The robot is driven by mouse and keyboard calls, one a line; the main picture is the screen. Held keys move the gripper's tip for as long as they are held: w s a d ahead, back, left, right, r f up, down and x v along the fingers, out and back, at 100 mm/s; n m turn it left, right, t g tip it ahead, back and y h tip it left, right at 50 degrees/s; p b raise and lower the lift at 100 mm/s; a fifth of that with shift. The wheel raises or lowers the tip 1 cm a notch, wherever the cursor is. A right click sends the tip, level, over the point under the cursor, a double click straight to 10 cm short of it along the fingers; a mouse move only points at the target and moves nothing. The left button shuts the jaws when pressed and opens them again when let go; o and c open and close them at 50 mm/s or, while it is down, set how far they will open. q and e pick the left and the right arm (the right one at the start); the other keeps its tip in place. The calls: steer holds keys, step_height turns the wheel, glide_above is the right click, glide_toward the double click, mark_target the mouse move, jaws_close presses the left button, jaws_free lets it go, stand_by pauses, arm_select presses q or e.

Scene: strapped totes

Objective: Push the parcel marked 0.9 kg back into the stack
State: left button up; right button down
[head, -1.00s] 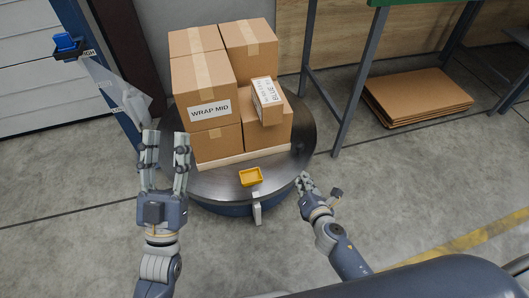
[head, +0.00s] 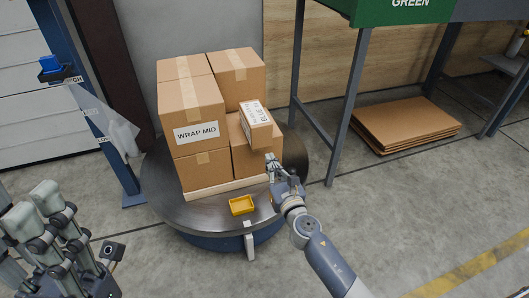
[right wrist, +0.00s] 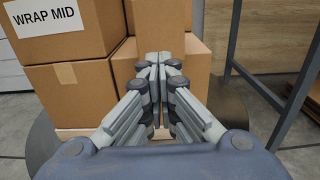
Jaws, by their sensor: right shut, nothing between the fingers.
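The small parcel (head: 257,124) with a white label lies on the lower right box of the stack and juts out toward me, turned askew. Its small print is too blurred to read a weight. In the right wrist view its end (right wrist: 160,16) shows above the fingertips. My right gripper (head: 271,162) is shut and empty, in front of the lower right box and below the parcel. Its tips (right wrist: 158,60) appear apart from the parcel. My left gripper (head: 22,205) is at the left edge, partly cut off, fingers apart and empty, away from the stack.
The stack (head: 196,104), with a WRAP MID label, stands on a round turntable (head: 163,205). Floor at front right is clear.

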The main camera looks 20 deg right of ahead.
mark_target(262, 145)
steer(key=shift+w+a+b, duration=0.1)
steer(key=shift+w+b, duration=0.4)
steer(key=shift+w, duration=2.55)
steer(key=shift+w+b, duration=0.55)
steer(key=shift+w, duration=1.15)
steer(key=shift+s+f, duration=0.1)
